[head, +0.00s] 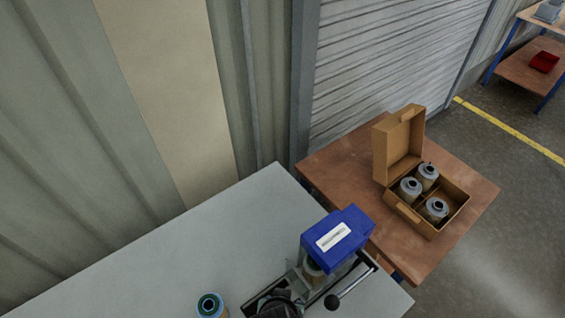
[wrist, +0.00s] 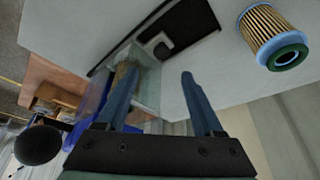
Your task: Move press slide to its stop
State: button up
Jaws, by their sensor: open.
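The press has a blue head (head: 337,238) with a white label and stands near the right end of the grey bench. Its lever ends in a black ball knob (head: 332,302), which also shows in the wrist view (wrist: 38,146). A cartridge (head: 313,272) sits under the blue head, partly hidden. My gripper (wrist: 161,70) is open, with two blue fingers apart beside the press; I see nothing clearly held. Dark rails (wrist: 118,50) lie beyond the fingertips; I cannot make out the slide distinctly or tell whether a finger touches it. My wrist hides part of the press in the head view.
A loose cartridge with a teal end ring (head: 210,305) stands on the grey bench (head: 180,260), left of the press; it shows in the wrist view (wrist: 275,38). An open cardboard box (head: 428,228) holding 3 cartridges stands on a brown table (head: 340,165). The bench's left is clear.

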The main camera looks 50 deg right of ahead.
jog(key=x, duration=1)
jog(key=shift+w, duration=0.15)
grip_shut()
dwell(1.2)
